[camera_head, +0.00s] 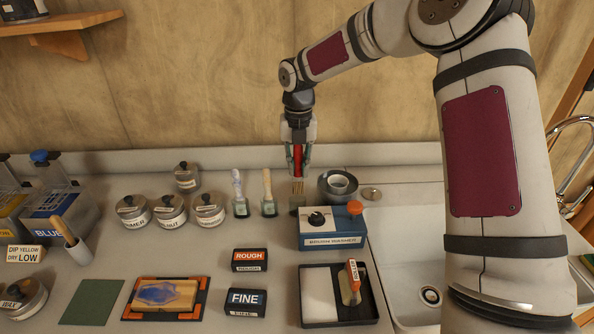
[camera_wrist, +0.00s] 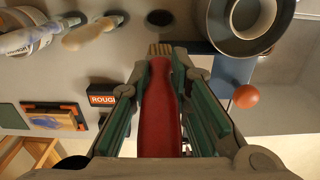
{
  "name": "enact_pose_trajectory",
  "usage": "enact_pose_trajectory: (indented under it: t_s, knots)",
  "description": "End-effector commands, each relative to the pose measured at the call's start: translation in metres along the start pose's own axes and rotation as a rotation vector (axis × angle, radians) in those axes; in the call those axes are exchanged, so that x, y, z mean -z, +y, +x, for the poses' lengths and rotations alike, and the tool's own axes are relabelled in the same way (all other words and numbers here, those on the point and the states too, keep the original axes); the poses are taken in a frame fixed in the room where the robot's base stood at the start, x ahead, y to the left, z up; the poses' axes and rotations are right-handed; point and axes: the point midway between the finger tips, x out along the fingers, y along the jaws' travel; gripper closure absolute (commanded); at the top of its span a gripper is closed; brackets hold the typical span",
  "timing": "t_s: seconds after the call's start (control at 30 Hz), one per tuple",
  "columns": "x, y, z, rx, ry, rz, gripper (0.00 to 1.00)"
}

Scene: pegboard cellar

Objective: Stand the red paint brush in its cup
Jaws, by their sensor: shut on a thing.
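My gripper (camera_head: 298,165) is shut on the red paint brush (camera_head: 298,160). The red handle (camera_wrist: 160,115) is between the two green-padded fingers in the wrist view, with the pale bristles (camera_wrist: 160,48) past the fingertips. The brush hangs roughly upright, bristles down. In the head view the bristles are just above a small cup (camera_head: 297,208) on the counter. In the wrist view a dark round opening (camera_wrist: 160,18), apparently the cup's, lies beyond the bristles and apart from them in the picture. The height of the gap is hard to tell.
Two similar cups with a white brush (camera_head: 237,185) and a wooden brush (camera_head: 267,185) stand just left. A grey bowl (camera_head: 336,187) and a blue box with an orange knob (camera_head: 333,229) are close on the right. The sink (camera_head: 400,260) lies further right.

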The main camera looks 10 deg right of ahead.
Motion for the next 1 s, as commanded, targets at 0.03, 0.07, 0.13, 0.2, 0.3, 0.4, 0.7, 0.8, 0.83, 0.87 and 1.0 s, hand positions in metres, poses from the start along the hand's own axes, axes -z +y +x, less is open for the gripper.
enact_pose_trajectory:
  t_s: [0.03, 0.07, 0.13, 0.2, 0.3, 0.4, 0.7, 0.8, 0.83, 0.87, 1.0]
  knots:
    - [-0.007, 0.0, 0.003, 0.0, -0.001, 0.001, 1.0]
    - [-0.009, 0.0, 0.003, 0.0, -0.001, 0.001, 1.0]
    - [-0.015, 0.0, 0.004, 0.0, -0.001, 0.0, 1.0]
    - [-0.02, 0.0, 0.005, 0.0, -0.001, 0.0, 1.0]
    - [-0.028, 0.0, 0.006, 0.0, -0.001, 0.0, 1.0]
    - [-0.027, 0.0, 0.012, 0.001, 0.002, -0.001, 1.0]
    - [-0.026, 0.0, 0.036, 0.001, 0.001, 0.0, 1.0]
    - [-0.027, 0.0, 0.045, 0.001, 0.001, 0.0, 1.0]
    - [-0.027, 0.0, 0.048, 0.001, 0.001, 0.0, 1.0]
    - [-0.027, 0.0, 0.05, 0.001, 0.001, -0.001, 1.0]
    - [-0.027, 0.0, 0.061, 0.001, 0.001, -0.001, 1.0]
